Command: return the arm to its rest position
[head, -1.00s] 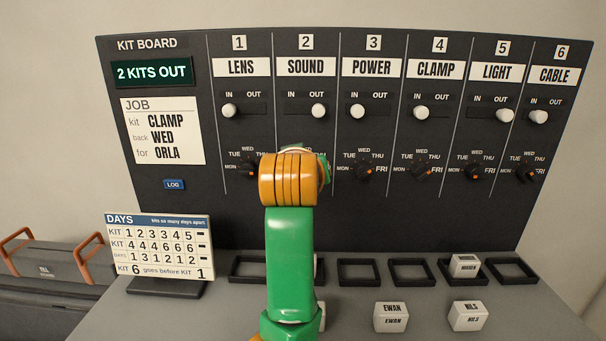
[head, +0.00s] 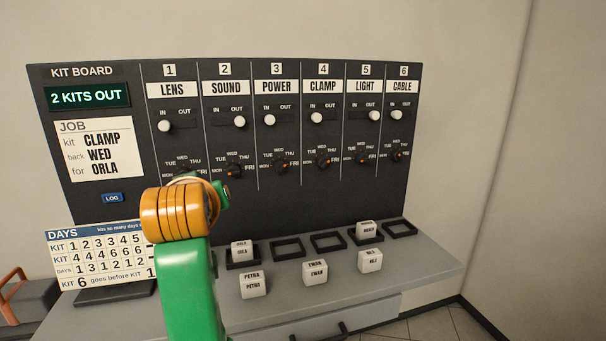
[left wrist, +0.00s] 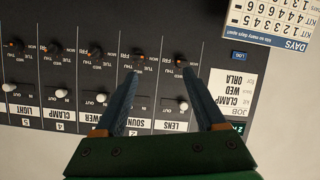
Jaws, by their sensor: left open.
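My left arm (head: 187,290), green with an orange ringed joint, rises from the bottom in the head view, left of centre, in front of the kit board (head: 240,210). The arm hides its gripper there. In the left wrist view my left gripper (left wrist: 162,75) is open, its two dark fingers apart with nothing between them. The board's dials and slide switches, upside down in that view, lie beyond the fingers around the LENS and SOUND columns. I cannot tell whether the fingers touch the board. My right gripper is not in view.
A DAYS card (head: 100,255) stands at the left of the ledge. An ORLA block (head: 242,251) and another block (head: 366,229) sit in frames. PETRA (head: 252,284), EWAN (head: 315,273) and NILS (head: 370,261) blocks stand in front. Open floor (head: 430,325) shows at the right.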

